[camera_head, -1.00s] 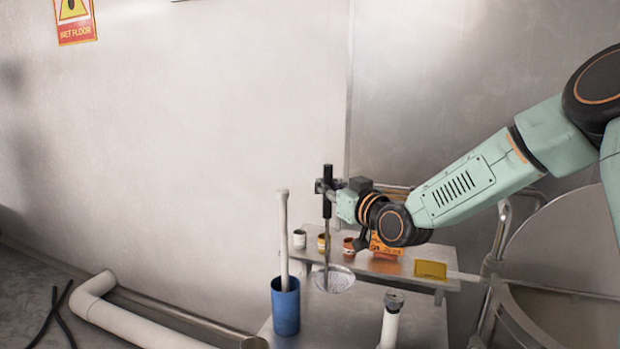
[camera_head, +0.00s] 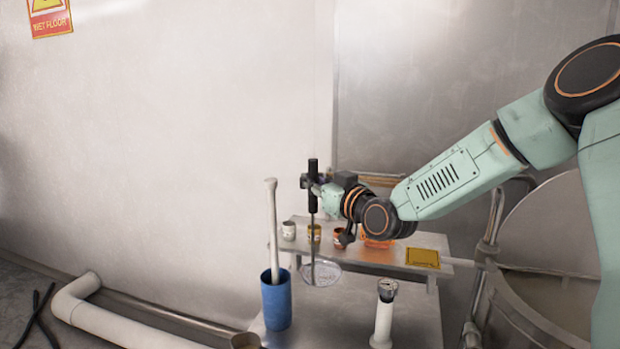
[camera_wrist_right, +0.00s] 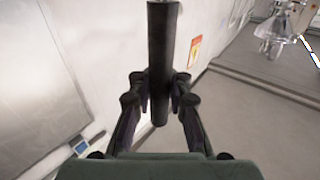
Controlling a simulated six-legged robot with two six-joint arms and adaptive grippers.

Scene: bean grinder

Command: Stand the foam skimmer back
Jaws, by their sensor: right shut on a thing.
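The foam skimmer has a black handle (camera_head: 313,187), a thin metal shaft and a round perforated disc (camera_head: 320,273) at the bottom. It hangs upright, disc down. My right gripper (camera_head: 312,184) is shut on the black handle, which also shows between the fingers in the right wrist view (camera_wrist_right: 163,65). The skimmer is just right of a blue cylindrical holder (camera_head: 277,302), which has a pale wooden-looking paddle (camera_head: 272,225) standing in it. The disc appears over the metal table; I cannot tell whether it touches anything. My left gripper is not in view.
A raised shelf (camera_head: 440,242) carries small cups (camera_head: 289,230), an orange item (camera_head: 376,243) and a yellow card (camera_head: 422,258). A white cylinder with a dark top (camera_head: 384,315) stands at the front right. A large metal vessel (camera_head: 550,270) is at right. A white pipe (camera_head: 110,322) runs lower left.

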